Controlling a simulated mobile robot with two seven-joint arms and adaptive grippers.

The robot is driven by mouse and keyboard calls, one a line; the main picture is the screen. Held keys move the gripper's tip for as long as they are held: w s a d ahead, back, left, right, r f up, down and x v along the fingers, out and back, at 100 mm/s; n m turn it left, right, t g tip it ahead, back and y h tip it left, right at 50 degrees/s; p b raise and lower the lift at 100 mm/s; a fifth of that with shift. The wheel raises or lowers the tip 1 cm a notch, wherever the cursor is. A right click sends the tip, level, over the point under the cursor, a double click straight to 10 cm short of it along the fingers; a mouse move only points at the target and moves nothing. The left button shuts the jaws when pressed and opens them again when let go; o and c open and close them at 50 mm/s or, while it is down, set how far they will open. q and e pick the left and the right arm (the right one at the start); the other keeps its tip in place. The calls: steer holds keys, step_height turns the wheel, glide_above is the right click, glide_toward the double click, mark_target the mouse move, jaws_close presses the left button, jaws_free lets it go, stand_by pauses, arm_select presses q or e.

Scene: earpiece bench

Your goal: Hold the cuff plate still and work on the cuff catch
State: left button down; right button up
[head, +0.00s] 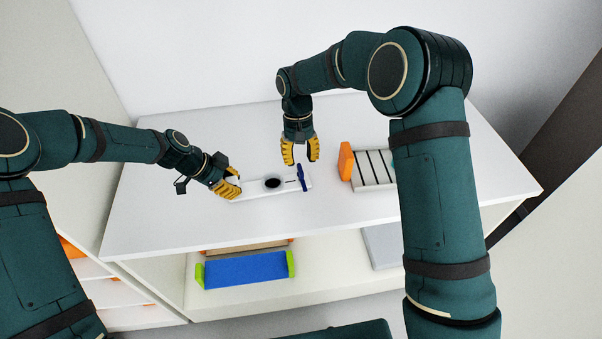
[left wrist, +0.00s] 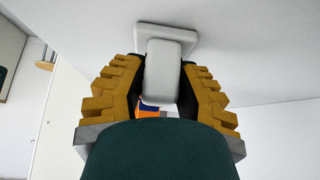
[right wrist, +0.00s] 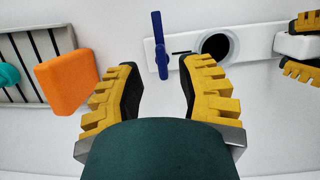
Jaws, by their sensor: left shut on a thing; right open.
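The cuff plate (head: 254,191) is a long white plate lying on the white table, with a dark round opening (head: 272,183) and a thin dark slot. The cuff catch (head: 302,178) is a dark blue bar standing across the plate's right end. My left gripper (head: 231,184) is shut on a white grip block (left wrist: 161,75) at the plate's left end, clear in the left wrist view. My right gripper (head: 301,161) is open and empty above and behind the catch. In the right wrist view the catch (right wrist: 159,45) shows beyond and between the open fingers.
A blue bin (head: 245,270) with green ends sits on the shelf below. The table behind the plate is clear.

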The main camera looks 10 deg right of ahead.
mark_target(301, 168)
steer(key=shift+w+x, duration=0.25)
steer(key=shift+x, duration=0.7)
steer(key=shift+w+x, duration=0.2)
steer(key=shift+x, duration=0.8)
steer(key=shift+w+x, duration=0.25)
steer(key=shift+x, duration=0.7)
steer(key=shift+f, duration=0.2)
jaws_close()
steer(key=m+y, duration=0.1)
steer(key=m, duration=0.4)
